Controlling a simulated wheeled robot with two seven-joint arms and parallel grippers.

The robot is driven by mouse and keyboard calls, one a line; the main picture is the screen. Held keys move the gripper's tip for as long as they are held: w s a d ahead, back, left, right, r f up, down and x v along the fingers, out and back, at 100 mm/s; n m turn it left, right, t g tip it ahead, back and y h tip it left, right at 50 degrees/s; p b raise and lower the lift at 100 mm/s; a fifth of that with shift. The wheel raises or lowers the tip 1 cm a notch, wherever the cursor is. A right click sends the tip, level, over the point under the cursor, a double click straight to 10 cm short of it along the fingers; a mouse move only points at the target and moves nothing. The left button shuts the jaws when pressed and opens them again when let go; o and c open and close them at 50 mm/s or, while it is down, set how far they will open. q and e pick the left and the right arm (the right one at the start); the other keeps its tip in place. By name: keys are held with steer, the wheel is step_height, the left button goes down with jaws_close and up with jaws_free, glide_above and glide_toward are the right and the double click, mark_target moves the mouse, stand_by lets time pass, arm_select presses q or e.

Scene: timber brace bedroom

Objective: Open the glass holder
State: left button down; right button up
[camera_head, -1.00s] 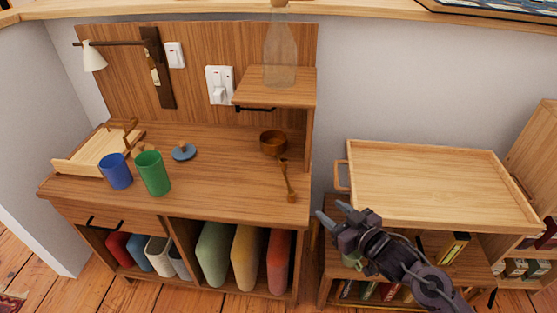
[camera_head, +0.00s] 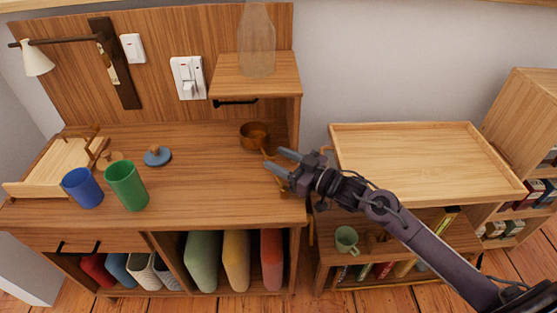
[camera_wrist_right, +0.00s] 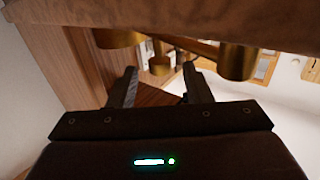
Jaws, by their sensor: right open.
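No part is clearly marked as a glass holder. The wooden shelf box (camera_head: 284,75) with a black bar handle (camera_head: 235,102) on its underside edge stands at the back of the desk, and a clear glass bottle (camera_head: 257,40) is on top of it. My right gripper (camera_head: 277,160) is open and empty, in front of and below the shelf box, by the brown bowl (camera_head: 254,136). It partly covers the wooden ladle beside the bowl. In the right wrist view the open fingers (camera_wrist_right: 160,85) have nothing between them; brass-coloured round parts (camera_wrist_right: 237,62) show beyond them. My left gripper is out of view.
A blue cup (camera_head: 82,188), a green cup (camera_head: 127,186) and a blue lid (camera_head: 157,156) stand on the desk (camera_head: 200,200). A wooden tray (camera_head: 425,165) lies on the low shelf unit at right, with a green mug (camera_head: 346,240) below. The desk's middle is clear.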

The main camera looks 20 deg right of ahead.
steer(key=shift+w+a, duration=0.25)
steer(key=shift+w, duration=0.1)
steer(key=shift+c, duration=0.5)
jaws_close()
